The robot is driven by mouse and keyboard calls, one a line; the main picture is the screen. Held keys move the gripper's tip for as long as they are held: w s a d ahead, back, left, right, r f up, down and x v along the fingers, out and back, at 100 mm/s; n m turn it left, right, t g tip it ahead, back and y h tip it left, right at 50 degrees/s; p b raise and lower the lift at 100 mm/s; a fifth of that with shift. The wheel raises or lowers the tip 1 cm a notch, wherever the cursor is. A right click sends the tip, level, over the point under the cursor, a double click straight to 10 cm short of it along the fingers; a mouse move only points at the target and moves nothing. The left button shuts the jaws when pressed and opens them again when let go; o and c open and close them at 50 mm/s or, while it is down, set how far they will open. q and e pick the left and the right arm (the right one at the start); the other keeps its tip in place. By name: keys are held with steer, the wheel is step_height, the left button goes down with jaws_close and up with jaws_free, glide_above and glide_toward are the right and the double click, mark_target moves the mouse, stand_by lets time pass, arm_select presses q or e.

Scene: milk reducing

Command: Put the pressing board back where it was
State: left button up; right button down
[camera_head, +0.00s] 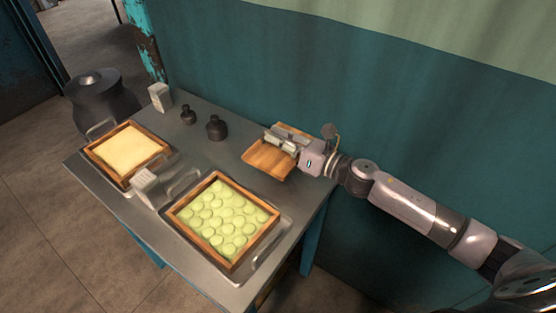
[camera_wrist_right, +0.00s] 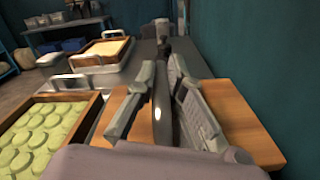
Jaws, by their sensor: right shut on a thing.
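The pressing board (camera_head: 266,163) is a flat light-brown wooden board at the table's back right, by the teal wall. It also shows in the right wrist view (camera_wrist_right: 238,120), spread beneath the fingers. My right gripper (camera_head: 281,142) is over the board. In the wrist view its two fingers (camera_wrist_right: 163,105) stand on either side of a dark upright grip and are shut on it. The lower end of this grip is hidden. I cannot tell whether the board touches the table or is slightly above it. My left gripper is not in view.
A wooden frame of round green pieces (camera_head: 187,212) stands on a metal tray at the front. Another frame with a pale yellow slab (camera_head: 92,152) is at the left. Two dark weights (camera_head: 217,128) and light blocks (camera_head: 159,97) stand nearby.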

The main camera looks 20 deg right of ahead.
mark_target(278, 155)
steer(key=shift+f, duration=0.8)
step_height(278, 155, down, 4)
steer(key=shift+f+b, duration=0.1)
steer(key=shift+b, duration=0.45)
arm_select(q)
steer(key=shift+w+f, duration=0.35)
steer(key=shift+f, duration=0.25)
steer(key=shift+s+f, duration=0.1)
arm_select(e)
steer(key=shift+f, duration=0.1)
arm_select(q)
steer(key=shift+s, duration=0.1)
arm_select(e)
steer(key=c, duration=1.7)
jaws_free()
steer(key=shift+f, duration=0.1)
steer(key=b+v, duration=0.1)
steer(key=v, duration=0.5)
steer(key=shift+s+d, duration=0.15)
steer(key=shift+s, duration=0.1)
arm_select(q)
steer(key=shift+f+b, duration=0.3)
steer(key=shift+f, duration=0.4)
arm_select(e)
steer(key=shift+s+d, duration=0.3)
steer(key=shift+s, duration=0.1)
